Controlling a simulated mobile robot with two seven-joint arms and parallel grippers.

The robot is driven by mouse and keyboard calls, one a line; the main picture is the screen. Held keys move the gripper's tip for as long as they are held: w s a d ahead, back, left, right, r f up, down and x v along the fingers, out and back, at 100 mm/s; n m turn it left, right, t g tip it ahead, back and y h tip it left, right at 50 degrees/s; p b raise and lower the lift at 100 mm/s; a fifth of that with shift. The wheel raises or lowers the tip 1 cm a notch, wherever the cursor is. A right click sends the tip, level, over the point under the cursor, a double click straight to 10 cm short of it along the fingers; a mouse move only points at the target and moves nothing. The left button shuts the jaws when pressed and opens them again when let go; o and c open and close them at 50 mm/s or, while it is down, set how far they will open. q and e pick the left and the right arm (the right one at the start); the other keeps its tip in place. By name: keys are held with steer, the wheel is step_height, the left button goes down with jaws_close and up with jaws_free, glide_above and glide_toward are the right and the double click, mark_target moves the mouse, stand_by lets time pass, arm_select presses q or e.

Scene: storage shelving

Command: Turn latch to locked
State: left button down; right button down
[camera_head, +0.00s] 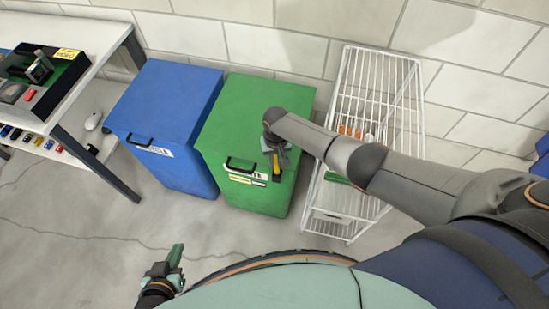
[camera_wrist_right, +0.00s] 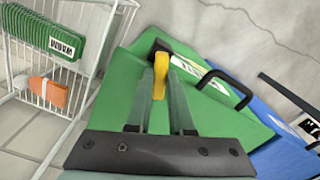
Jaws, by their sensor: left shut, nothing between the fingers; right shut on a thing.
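The yellow latch (camera_head: 276,167) sits on the front of the green bin (camera_head: 255,108), near its right edge and to the right of a black handle (camera_head: 240,166). My right gripper (camera_head: 275,150) reaches it from above. In the right wrist view the gripper's fingers (camera_wrist_right: 162,90) are shut on the yellow latch (camera_wrist_right: 159,82), whose black mount (camera_wrist_right: 160,46) shows just beyond the fingertips. The fingers hide part of the latch, and I cannot read its lock position. My left gripper (camera_head: 175,258) is shut and empty, low in the head view, away from the bins.
A blue bin (camera_head: 166,98) stands left of the green bin. A white wire rack (camera_head: 345,100) stands close on the right, holding orange and green items. A table (camera_head: 100,35) with a black box is at the far left. The floor in front is clear.

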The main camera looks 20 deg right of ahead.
steer(key=m, duration=0.2)
steer(key=m+p, duration=0.1)
steer(key=m, duration=0.1)
steer(key=shift+d+r+m, duration=0.1)
steer(key=shift+d+m, duration=0.25)
steer(key=shift+m, duration=0.05)
stand_by(0.4)
steer(key=c, duration=0.8)
jaws_free()
steer(key=shift+s, duration=0.1)
step_height(320, 180, up, 6)
steer(key=p, duration=0.4)
step_height(320, 180, up, 6)
steer(key=shift+r, duration=0.2)
